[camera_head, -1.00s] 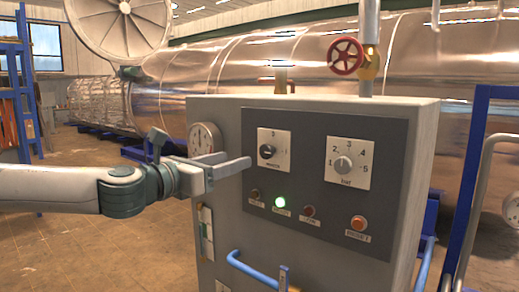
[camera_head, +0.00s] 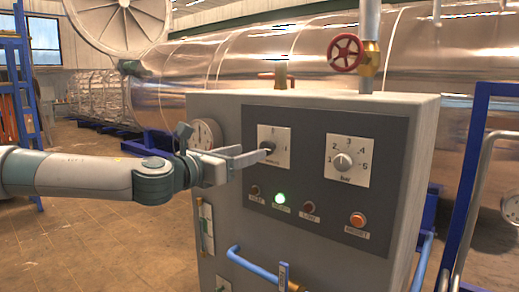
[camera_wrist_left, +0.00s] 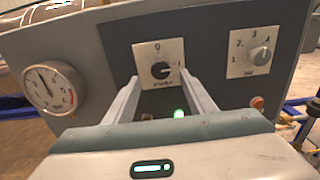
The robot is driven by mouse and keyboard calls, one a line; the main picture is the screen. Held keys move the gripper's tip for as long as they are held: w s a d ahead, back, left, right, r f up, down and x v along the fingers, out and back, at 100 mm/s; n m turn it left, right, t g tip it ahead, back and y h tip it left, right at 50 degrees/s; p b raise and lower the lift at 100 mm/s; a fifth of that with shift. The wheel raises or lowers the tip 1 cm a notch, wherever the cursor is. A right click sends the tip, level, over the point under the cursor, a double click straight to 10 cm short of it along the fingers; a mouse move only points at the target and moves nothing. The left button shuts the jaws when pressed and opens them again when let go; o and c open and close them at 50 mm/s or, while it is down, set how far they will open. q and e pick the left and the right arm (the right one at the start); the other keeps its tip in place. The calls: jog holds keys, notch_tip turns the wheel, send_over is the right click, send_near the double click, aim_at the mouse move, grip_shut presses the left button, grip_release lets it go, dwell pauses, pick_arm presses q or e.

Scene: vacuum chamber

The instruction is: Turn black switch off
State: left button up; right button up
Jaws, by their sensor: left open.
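The black switch (camera_head: 268,146) is a round knob on a white plate on the dark panel of the grey control box. In the left wrist view the black switch (camera_wrist_left: 160,70) shows a 0 above it and a 1 to its right; its mark seems to point right, towards the 1. My left gripper (camera_head: 260,154) is open, its fingertips close to the knob, partly covering it in the head view. In the left wrist view the fingertips (camera_wrist_left: 160,78) stand either side of the knob, with a gap. Contact cannot be told. My right gripper is not in view.
A grey bar dial (camera_head: 343,162) sits right of the switch. Below are a lit green lamp (camera_head: 280,198), dark lamps and an orange button (camera_head: 357,220). A gauge (camera_wrist_left: 54,89) is left of the panel. A blue handle (camera_head: 255,266) juts from the box's front.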

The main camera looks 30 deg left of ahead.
aim_at(264, 147)
pick_arm(q)
jog(key=shift+w+d, duration=0.15)
jog(key=shift+w, duration=1.25)
jog(key=shift+w+d, duration=0.1)
jog(key=shift+w, duration=1.55)
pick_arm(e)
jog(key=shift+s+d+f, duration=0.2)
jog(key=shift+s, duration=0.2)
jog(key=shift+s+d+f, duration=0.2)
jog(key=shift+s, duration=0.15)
pick_arm(q)
jog(key=c, duration=1)
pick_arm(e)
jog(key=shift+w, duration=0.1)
